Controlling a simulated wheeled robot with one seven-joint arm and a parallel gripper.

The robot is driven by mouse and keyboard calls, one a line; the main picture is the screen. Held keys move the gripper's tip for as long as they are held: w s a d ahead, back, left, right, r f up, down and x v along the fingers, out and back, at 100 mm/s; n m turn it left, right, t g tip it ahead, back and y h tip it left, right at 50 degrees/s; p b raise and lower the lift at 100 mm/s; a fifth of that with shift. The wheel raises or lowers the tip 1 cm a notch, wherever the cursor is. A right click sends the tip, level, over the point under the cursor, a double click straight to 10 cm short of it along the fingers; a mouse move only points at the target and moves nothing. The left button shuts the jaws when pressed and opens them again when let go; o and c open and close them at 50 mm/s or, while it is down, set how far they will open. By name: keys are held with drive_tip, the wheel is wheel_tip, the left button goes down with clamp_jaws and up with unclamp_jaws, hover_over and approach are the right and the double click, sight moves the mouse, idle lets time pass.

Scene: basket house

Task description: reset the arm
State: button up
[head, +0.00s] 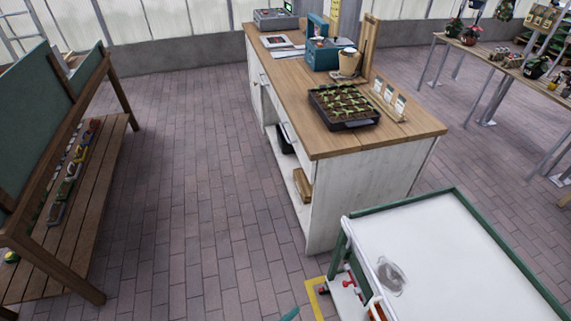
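The head view looks down over a brick-paved greenhouse floor. My gripper is not in this view, and I cannot make out any part of my arm with certainty. A small teal piece (290,314) pokes up at the bottom edge; too little of it shows to tell what it is.
A wooden-topped counter (318,134) with a seedling tray (343,104) stands in the centre. A white, green-edged table (440,262) fills the lower right. A wooden bench (92,205) is on the left. Brick floor (190,190) between bench and counter is clear.

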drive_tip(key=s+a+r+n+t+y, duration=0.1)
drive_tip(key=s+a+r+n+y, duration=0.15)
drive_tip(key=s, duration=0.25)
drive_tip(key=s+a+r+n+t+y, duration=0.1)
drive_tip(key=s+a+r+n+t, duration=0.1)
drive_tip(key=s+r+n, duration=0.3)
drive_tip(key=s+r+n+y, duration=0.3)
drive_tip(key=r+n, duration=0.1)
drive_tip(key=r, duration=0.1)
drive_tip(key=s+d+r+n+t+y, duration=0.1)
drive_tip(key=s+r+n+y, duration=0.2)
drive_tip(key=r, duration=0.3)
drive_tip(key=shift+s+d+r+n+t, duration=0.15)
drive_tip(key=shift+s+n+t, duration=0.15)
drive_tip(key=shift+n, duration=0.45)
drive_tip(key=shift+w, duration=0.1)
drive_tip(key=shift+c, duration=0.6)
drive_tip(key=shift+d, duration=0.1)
